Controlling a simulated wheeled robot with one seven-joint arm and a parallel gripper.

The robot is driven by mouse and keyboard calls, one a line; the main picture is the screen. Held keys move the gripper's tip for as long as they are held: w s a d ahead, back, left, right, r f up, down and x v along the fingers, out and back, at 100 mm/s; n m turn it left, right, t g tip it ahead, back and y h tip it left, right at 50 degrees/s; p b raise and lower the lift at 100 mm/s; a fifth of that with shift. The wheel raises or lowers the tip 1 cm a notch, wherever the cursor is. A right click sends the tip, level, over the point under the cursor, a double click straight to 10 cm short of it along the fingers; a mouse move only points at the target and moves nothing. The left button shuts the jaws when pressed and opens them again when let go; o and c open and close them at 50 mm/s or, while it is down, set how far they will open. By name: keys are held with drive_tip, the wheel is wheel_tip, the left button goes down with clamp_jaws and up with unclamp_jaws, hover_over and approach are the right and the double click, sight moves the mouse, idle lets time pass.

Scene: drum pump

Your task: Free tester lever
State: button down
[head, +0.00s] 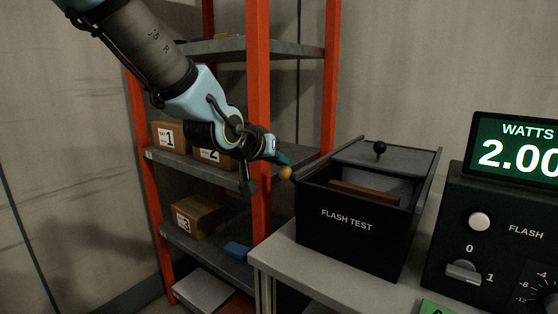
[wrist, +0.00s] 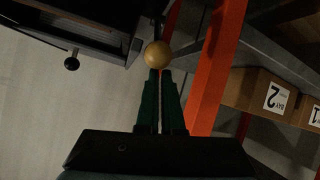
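The tester is a black box (head: 347,235) marked FLASH TEST, standing on the grey bench. Its lever shows as a round yellow-brown knob (head: 285,173) at the box's left side. In the wrist view the knob (wrist: 158,55) sits on a thin dark rod (wrist: 171,22) running away from me. My gripper (head: 283,160) is beside the knob at its upper left. In the wrist view its green fingers (wrist: 160,73) lie almost together, with only a narrow gap. Their tips are at the knob's near edge; the knob is not between them. Whether they touch it I cannot tell.
An orange-post shelf (head: 258,110) with cartons stands close behind my gripper. A control panel (head: 500,235) and a WATTS display (head: 515,150) reading 2.00 stand right.

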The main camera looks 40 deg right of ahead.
wheel_tip(320, 180, up, 4)
drive_tip(key=w+d+p, duration=0.2)
drive_tip(key=p, duration=0.1)
drive_tip(key=s+a+r+p, duration=0.1)
drive_tip(key=s+a+p, duration=0.1)
drive_tip(key=a, duration=0.7)
drive_tip(key=shift+s+a, duration=0.35)
drive_tip(key=shift+s, duration=0.55)
drive_tip(key=shift+a, duration=0.1)
